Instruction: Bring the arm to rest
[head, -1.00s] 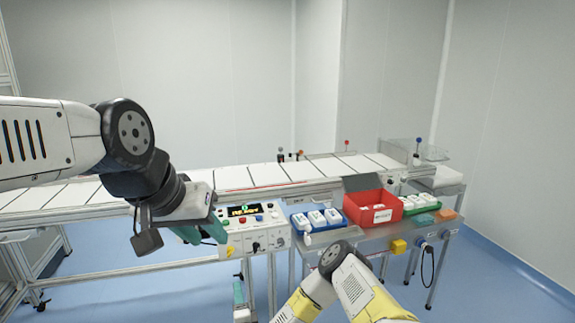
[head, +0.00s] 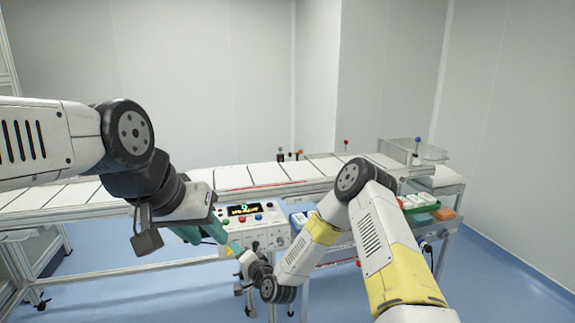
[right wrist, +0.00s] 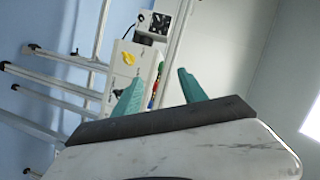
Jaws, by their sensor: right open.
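My left gripper (head: 203,232) has teal fingers and hangs in front of the white control box, left of its panel. Its fingers are seen edge-on, so their gap is unclear. My right arm is folded, with its elbow raised in front of the worktable and its wrist low by the control box. In the right wrist view, my right gripper (right wrist: 160,77) has two teal fingers spread apart with nothing between them.
The control box (head: 270,238) has a lit display and buttons. A long conveyor (head: 270,174) runs behind. My right arm covers much of the blue tray (head: 297,221). Blue floor is open at right.

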